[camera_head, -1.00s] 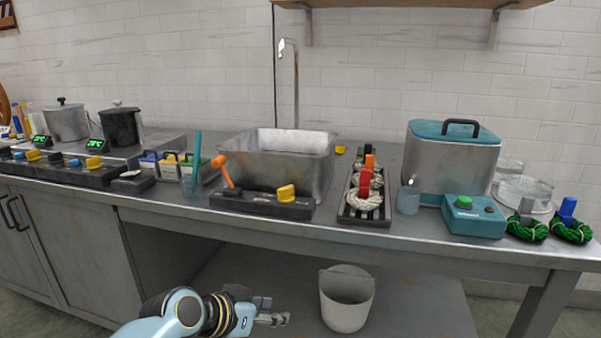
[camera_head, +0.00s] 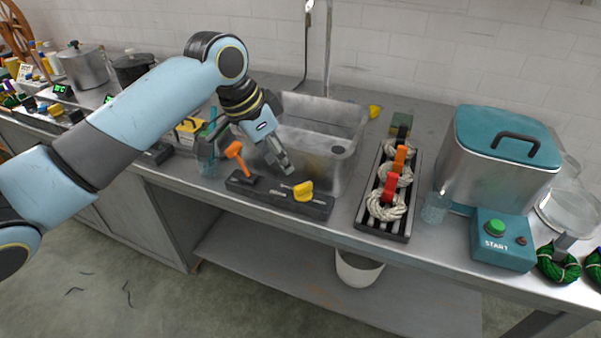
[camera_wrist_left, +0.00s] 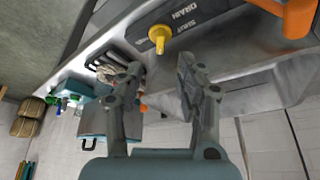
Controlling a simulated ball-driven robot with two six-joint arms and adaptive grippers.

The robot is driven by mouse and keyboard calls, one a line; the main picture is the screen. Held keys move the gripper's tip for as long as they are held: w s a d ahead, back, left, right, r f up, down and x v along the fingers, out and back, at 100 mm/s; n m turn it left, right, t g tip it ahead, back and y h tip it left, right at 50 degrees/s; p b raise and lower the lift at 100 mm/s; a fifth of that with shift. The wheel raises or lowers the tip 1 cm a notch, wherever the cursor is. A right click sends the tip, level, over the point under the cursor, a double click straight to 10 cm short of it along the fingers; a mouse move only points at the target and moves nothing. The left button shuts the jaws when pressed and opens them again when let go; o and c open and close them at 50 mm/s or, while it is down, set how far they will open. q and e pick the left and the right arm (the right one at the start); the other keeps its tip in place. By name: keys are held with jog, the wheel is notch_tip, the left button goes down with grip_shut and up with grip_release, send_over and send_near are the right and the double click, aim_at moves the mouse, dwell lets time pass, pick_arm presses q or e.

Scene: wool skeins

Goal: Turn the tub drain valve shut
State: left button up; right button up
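The tub drain valve has a yellow handle (camera_head: 303,191) on a dark panel (camera_head: 262,190) at the front of the steel tub (camera_head: 318,130). In the left wrist view the yellow handle (camera_wrist_left: 160,36) shows beside the labels DRAIN and SHUT. My left gripper (camera_head: 280,161) is over the front edge of the tub, behind and left of the yellow handle, apart from it. In the wrist view its two fingers (camera_wrist_left: 158,70) are spread with nothing between them, and the handle shows beyond the gap. My right gripper is not in view.
An orange lever (camera_head: 237,151) stands on the same panel, left of my gripper. A rack with rope skeins (camera_head: 386,207) sits to the right, near a teal-lidded pot (camera_head: 500,160) and a START box (camera_head: 497,243). A white bucket (camera_head: 358,268) stands below the counter.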

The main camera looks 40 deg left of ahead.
aim_at(298, 187)
pick_arm(q)
jog(key=x, duration=1)
jog(key=shift+f+b, duration=0.15)
jog(key=shift+b, duration=0.25)
grip_shut()
